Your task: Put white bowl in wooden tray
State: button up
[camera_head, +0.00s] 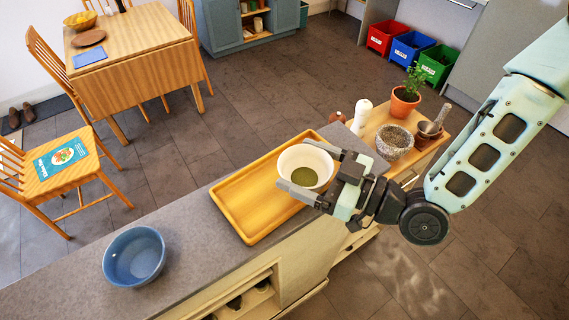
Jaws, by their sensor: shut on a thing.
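The white bowl (305,158) has something green at its bottom and shows over the right part of the wooden tray. My gripper (307,172) is shut on the white bowl from the right, with its fingers at the bowl's rim and side. The wooden tray (240,207) is yellow-brown with a raised rim and lies on the grey counter. The bowl hides part of the tray. I cannot tell whether the bowl touches the tray's floor or hangs above it. The left part of the tray is empty.
A blue bowl (134,256) stands on the grey counter (190,236) left of the tray. A stone mortar (394,142), a potted plant (404,102) and a white shaker (362,117) stand behind and right of my gripper. A chair (62,165) is at the left.

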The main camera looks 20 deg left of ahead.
aim_at(288, 167)
jog(key=a, duration=0.1)
jog(key=a+f+p, duration=0.2)
jog(key=shift+w+a+f, duration=0.15)
jog(key=shift+w+a, duration=0.25)
jog(key=shift+a+f, duration=0.2)
jog(key=shift+f, duration=0.1)
jog(key=shift+f+b, duration=0.25)
jog(key=shift+b, duration=0.05)
jog(key=o, duration=0.9)
jog(key=shift+o, duration=0.2)
jog(key=shift+d+r, duration=0.1)
jog(key=shift+r, duration=0.1)
jog(key=b+v, duration=0.4)
jog(key=v, duration=0.8)
jog(key=shift+w+r+b, duration=0.1)
jog(key=shift+b, duration=0.25)
